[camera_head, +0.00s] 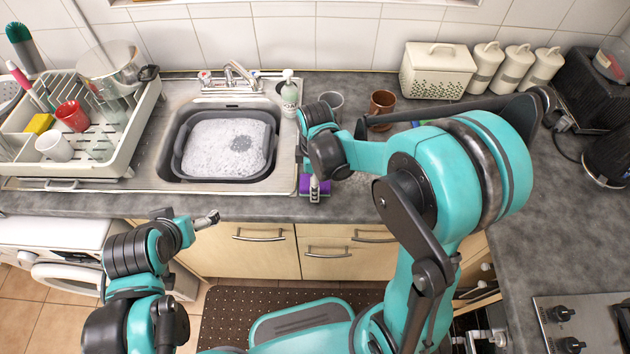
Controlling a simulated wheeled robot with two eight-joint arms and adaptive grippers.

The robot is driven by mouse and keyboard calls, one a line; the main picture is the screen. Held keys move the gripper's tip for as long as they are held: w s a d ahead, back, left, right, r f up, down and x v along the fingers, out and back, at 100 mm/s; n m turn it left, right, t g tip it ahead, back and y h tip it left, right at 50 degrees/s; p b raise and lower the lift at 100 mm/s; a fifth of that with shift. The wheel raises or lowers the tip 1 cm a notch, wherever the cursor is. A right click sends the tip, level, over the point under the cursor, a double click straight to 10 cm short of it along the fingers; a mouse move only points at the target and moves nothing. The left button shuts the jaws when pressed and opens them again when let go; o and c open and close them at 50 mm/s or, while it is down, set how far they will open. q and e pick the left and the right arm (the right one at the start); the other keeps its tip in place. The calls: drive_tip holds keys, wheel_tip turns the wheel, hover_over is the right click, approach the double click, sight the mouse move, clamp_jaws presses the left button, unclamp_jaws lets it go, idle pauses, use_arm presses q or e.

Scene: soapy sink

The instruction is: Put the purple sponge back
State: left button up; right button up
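The purple sponge (325,185) lies at the counter's front edge, just right of the sink. My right gripper (314,188) reaches down over it, and its fingers cover the sponge's middle. Purple shows on both sides of the fingers. I cannot tell whether they are closed on the sponge or whether it is lifted. My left gripper (207,220) is in front of the counter, below the sink, away from the sponge. It looks empty, but its finger opening is too small to judge.
A grey basin (178,150) of suds sits in the sink. A soap bottle (289,95), a grey cup (332,100) and a brown mug (382,105) stand behind my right gripper. A dish rack (120,160) with a yellow sponge (40,124) is at left.

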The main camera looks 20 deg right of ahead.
wheel_tip(320, 180, up, 11)
drive_tip(key=p, duration=0.3)
drive_tip(key=s+d+r+m+t, duration=0.2)
drive_tip(key=s+m+t, duration=0.1)
drive_tip(key=s+m, duration=0.2)
drive_tip(key=s+d+r+m+t, duration=0.2)
drive_tip(key=s+r+m+t, duration=0.1)
drive_tip(key=m, duration=0.6)
drive_tip(key=shift+s+d+r+m+t, duration=0.25)
drive_tip(key=shift+s+d+m+t, duration=0.25)
drive_tip(key=shift+s, duration=0.65)
drive_tip(key=shift+a, duration=0.15)
wheel_tip(320, 180, down, 7)
drive_tip(key=b, duration=0.6)
drive_tip(key=shift+r, duration=0.1)
